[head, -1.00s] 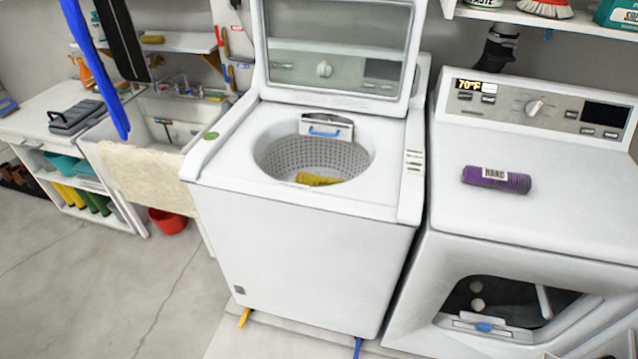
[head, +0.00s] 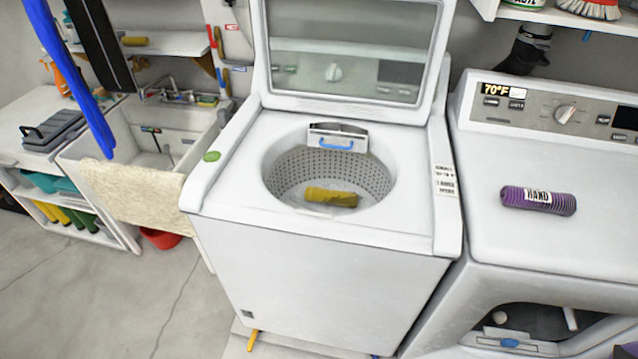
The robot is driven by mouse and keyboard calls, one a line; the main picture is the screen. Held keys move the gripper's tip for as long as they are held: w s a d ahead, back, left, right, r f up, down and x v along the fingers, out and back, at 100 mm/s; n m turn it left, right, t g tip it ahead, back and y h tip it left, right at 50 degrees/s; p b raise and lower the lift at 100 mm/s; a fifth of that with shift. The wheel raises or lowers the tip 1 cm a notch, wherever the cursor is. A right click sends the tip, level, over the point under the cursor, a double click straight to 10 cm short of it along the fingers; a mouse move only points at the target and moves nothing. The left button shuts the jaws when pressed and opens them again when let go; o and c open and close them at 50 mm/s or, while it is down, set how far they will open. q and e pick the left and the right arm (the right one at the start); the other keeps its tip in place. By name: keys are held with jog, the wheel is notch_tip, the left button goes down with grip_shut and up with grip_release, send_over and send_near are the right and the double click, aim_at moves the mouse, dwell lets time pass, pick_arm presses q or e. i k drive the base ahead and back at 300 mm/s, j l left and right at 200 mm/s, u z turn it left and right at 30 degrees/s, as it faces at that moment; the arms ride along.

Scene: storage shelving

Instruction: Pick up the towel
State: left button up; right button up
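A yellow rolled towel (head: 330,197) lies at the bottom of the open washer drum (head: 285,180). A purple roll (head: 538,200) with a white label reading "HAND" lies on top of the dryer at the right; it looks like a rolled hand towel. A cream cloth (head: 130,200) hangs over the front edge of the sink at the left. Neither of my grippers can be made out, and nothing shows touching these things.
The washer (head: 320,280) has its lid (head: 345,60) raised. The dryer (head: 560,150) stands close on its right, with a front opening below. A sink (head: 150,125) and a shelf unit are at left. Blue and black long objects hang at upper left. Floor at lower left is clear.

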aim_at(322, 195)
jog(key=i+j+z, duration=0.25)
jog(key=z, duration=0.25)
jog(key=i+j+z, duration=0.2)
jog(key=j+z, duration=0.25)
